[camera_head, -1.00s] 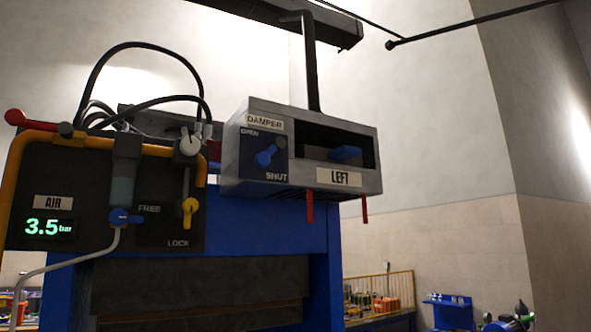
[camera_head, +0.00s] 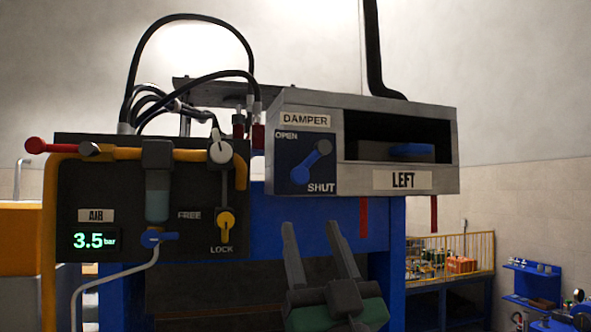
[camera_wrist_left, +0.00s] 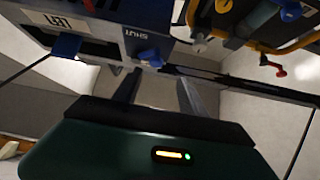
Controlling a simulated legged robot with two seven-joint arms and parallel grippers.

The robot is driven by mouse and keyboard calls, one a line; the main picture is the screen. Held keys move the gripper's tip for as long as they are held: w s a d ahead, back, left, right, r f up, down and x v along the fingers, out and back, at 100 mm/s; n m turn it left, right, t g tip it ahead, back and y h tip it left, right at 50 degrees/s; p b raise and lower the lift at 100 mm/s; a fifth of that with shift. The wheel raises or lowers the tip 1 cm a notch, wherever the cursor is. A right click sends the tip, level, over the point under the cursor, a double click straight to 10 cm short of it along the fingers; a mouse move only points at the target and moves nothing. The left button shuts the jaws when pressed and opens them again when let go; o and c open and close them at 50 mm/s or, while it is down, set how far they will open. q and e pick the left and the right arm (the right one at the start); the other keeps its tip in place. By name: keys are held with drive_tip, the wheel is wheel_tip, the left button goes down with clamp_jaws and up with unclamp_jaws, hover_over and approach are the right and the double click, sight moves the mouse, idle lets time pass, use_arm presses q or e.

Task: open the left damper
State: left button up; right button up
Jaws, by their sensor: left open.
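The left damper box (camera_head: 372,182) is a grey metal housing labelled DAMPER and LEFT. Its dark blue front plate (camera_head: 305,184) reads OPEN at upper left and SHUT at lower right. A blue lever (camera_head: 311,162) on the plate slants from upper right to lower left. My left gripper (camera_head: 312,224) is open and empty, fingers pointing up, below the box and apart from the lever. In the left wrist view the gripper (camera_wrist_left: 158,90) frames empty space, with the lever's blue knob (camera_wrist_left: 150,57) just beyond the fingertips. My right gripper is out of view.
Left of the box stands an air panel (camera_head: 185,200) with a 3.5 bar display, a yellow lever (camera_head: 225,226) near LOCK and a blue valve handle (camera_head: 158,237). A red rod (camera_head: 363,217) hangs under the box. Black hoses (camera_head: 190,20) arch above.

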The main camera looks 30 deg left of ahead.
use_arm(q)
drive_tip(key=p, duration=0.3)
approach(301, 176)
drive_tip(key=w+a+r, duration=0.2)
drive_tip(key=p+x, duration=0.2)
drive_tip(key=x, duration=0.1)
drive_tip(key=p+x, duration=0.1)
drive_tip(key=x, duration=0.2)
drive_tip(key=shift+s+d+r+p, duration=0.1)
drive_tip(key=shift+s+r+p, duration=0.05)
drive_tip(key=shift+r+p, duration=0.25)
drive_tip(key=shift+a, duration=0.25)
drive_tip(key=shift+w+a+f, duration=0.2)
drive_tip(key=shift+w+a, duration=0.15)
drive_tip(key=shift+w, duration=0.2)
drive_tip(key=shift+s+d+r, duration=0.1)
drive_tip(key=shift+s, duration=0.05)
clamp_jaws()
drive_tip(key=shift+s+r, duration=0.1)
drive_tip(key=shift+r, duration=0.1)
